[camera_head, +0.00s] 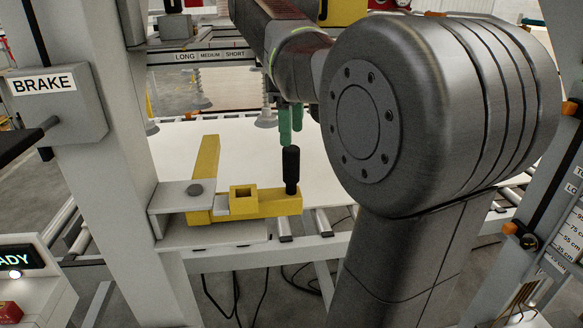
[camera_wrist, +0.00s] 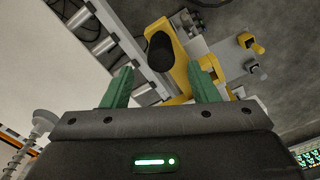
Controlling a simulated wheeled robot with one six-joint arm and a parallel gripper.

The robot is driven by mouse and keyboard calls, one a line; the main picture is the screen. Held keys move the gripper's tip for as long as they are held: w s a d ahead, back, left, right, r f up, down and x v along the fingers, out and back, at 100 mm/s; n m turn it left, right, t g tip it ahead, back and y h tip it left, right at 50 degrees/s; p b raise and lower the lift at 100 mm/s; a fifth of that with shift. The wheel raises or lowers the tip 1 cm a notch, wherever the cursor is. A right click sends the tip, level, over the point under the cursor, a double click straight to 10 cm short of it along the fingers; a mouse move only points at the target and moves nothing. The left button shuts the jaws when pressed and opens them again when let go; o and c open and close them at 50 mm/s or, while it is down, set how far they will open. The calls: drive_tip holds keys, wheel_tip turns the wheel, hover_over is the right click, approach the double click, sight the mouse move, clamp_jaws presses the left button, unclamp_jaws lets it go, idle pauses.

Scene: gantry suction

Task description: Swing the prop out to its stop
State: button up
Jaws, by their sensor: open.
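The yellow prop (camera_head: 262,203) is mounted on a grey bracket (camera_head: 178,197) on the gantry post, with a dark pivot on top. A black upright handle (camera_head: 291,170) stands at its right end. A second yellow arm (camera_head: 206,160) points back from the bracket. In the wrist view the handle (camera_wrist: 160,52) is seen end-on, on the yellow prop (camera_wrist: 182,72). My gripper (camera_head: 291,122) has green fingers and is just above and behind the handle, apart from it. In the wrist view my gripper (camera_wrist: 160,88) is open and empty, with the handle beyond the fingertips.
A large white sheet (camera_head: 310,175) lies on the roller conveyor (camera_head: 322,222) behind the prop. Suction cups (camera_head: 266,118) hang above it. A BRAKE box (camera_head: 58,103) is on the left post. A post with a scale (camera_head: 570,235) stands at right. Cables hang below.

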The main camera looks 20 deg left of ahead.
sight(291, 167)
wheel_tip(291, 167, down, 9)
drive_tip(key=shift+s+f, duration=0.15)
drive_tip(key=shift+c, duration=0.4)
clamp_jaws()
